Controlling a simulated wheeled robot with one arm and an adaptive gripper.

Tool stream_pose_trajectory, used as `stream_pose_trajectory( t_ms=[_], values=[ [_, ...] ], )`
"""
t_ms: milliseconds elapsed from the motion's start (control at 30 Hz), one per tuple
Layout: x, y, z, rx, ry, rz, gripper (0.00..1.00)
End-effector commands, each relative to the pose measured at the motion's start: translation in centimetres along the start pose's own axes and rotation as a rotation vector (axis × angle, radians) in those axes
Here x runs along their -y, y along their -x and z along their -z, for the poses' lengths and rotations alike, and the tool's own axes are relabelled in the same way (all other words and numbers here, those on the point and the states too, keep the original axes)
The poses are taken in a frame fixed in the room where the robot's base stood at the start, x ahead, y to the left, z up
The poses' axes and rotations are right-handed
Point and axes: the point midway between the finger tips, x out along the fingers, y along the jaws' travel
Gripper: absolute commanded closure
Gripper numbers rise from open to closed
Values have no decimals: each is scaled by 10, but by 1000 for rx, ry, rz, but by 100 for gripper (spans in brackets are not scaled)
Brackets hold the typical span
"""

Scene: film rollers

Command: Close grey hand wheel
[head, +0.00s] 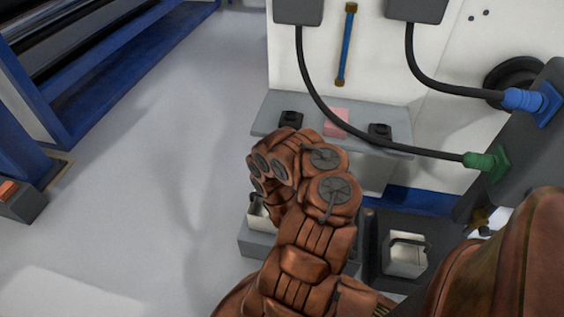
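No grey hand wheel can be clearly made out in the head view. A dark round part (497,77) like a wheel or roller end sits on the white machine wall at the upper right. A grey box covers much of it, and I cannot tell whether it is the hand wheel. My brown arm rises from the bottom centre and bends at its joints in front of a grey ledge.
The grey ledge (268,118) carries a pink block (336,123) and black clips. Black cables run to a blue plug (523,100) and a green plug (480,161) on the grey box (548,130). White containers (404,259) stand low beside my arm.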

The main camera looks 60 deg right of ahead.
Motion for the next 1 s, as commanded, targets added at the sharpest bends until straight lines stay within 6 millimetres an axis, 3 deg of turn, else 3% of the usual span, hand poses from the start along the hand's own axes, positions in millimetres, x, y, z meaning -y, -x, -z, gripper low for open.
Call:
stream_pose_trajectory(
  t_ms=[533, 567, 600, 700, 1000],
  values=[
    [-1, 1, -3, 6, -20, -9, 52],
    [-1, 1, -3, 6, -20, -9, 15],
    [-1, 0, -2, 6, -20, -9, 11],
    [0, 0, -1, 3, -21, -9, 0],
    [0, 0, 1, -1, -22, -9, 0]
  ],
)
